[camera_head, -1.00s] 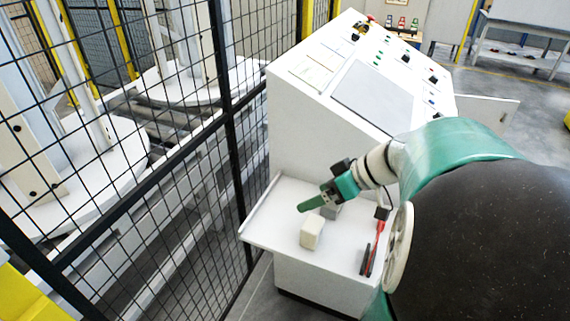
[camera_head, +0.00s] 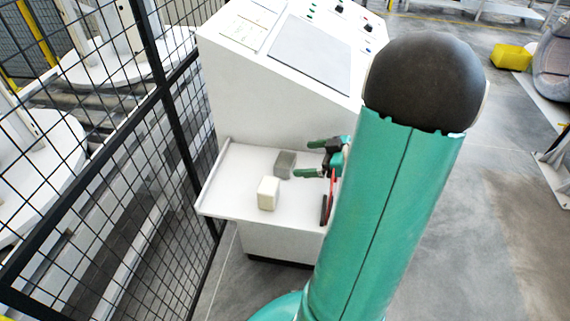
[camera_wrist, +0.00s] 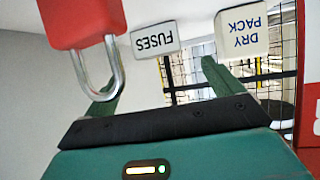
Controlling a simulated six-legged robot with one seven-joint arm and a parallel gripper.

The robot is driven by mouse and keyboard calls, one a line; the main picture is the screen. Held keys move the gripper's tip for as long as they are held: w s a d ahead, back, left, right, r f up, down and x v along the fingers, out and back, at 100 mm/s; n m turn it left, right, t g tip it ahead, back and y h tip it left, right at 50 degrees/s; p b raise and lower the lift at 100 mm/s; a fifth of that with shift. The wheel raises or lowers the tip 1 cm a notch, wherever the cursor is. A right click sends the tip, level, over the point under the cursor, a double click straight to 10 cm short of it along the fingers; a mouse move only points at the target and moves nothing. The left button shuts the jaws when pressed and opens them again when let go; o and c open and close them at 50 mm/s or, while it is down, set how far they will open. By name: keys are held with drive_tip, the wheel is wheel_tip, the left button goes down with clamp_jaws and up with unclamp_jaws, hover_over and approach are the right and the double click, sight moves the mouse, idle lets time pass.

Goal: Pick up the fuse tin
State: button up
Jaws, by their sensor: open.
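The fuse tin (camera_head: 285,163) is a small grey block on the white shelf of the console. In the wrist view its pale face, marked FUSES (camera_wrist: 155,39), appears upside down, ahead of my fingers and between their lines. My gripper (camera_head: 301,158) is open and empty, just right of the tin, with its green fingers pointing left towards it. In the wrist view the fingers (camera_wrist: 160,88) stand wide apart, and the tin appears beyond them. I cannot tell whether a finger touches it.
A cream DRY PACK box (camera_head: 268,194) stands close in front of the tin; it also shows in the wrist view (camera_wrist: 243,33). A red padlock (camera_wrist: 84,22) is near my left finger in the wrist view. A black mesh fence (camera_head: 172,120) borders the shelf's left.

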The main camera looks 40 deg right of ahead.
sight(286, 159)
drive_tip(key=x, duration=0.6)
drive_tip(key=shift+w+a+f, duration=0.1)
drive_tip(key=shift+w+a, duration=0.05)
drive_tip(key=shift+w, duration=0.05)
drive_tip(key=shift+c, duration=0.4)
drive_tip(key=c, duration=1.1)
